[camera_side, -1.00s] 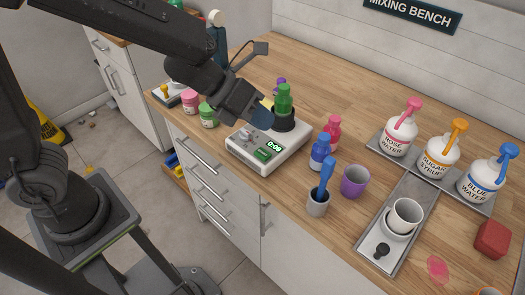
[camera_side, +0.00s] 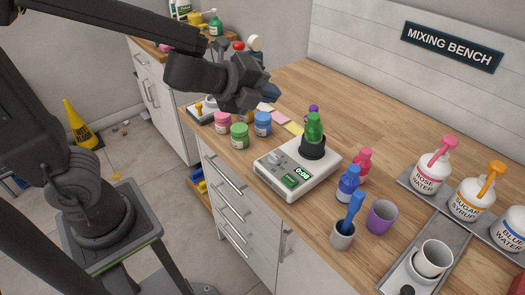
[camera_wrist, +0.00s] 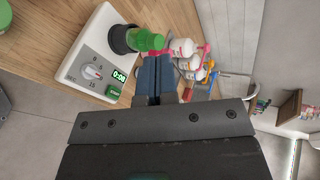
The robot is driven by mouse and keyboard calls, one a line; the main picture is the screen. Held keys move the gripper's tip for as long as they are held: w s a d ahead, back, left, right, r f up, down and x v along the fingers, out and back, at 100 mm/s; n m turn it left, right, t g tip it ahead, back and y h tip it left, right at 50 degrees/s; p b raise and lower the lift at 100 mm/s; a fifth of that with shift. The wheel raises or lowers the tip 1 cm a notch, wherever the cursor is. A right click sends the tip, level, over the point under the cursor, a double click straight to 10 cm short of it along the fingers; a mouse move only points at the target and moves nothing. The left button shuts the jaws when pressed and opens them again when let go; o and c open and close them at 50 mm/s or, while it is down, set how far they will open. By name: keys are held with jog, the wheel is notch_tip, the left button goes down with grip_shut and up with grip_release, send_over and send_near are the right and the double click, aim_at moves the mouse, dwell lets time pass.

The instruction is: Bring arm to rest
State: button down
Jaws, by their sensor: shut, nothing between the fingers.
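My gripper (camera_side: 270,90) is raised above the wooden counter, left of and higher than the white timer machine (camera_side: 296,165). In the wrist view its two dark blue fingers (camera_wrist: 153,75) are together with nothing between them. A green bottle (camera_side: 314,127) stands upright in the black round holder on the machine, apart from my gripper. The machine has a dial and a lit green display.
Pink, green (camera_side: 239,135) and blue (camera_side: 263,124) jars stand below my gripper. Blue (camera_side: 348,184) and pink bottles, a grey cup with a blue tool, and a purple cup (camera_side: 381,217) are right of the machine. Labelled pump bottles (camera_side: 435,168) stand farther right.

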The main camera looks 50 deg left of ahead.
jog(key=s+a+r+n+y, duration=0.2)
jog(key=s+a+n+y, duration=0.25)
jog(key=n, duration=0.45)
jog(key=s+f+n+g+h, duration=0.2)
jog(key=s+n+g, duration=0.4)
jog(key=s+n, duration=0.6)
jog(key=shift+n+g, duration=0.3)
jog(key=shift+n, duration=0.6)
dwell(5.0)
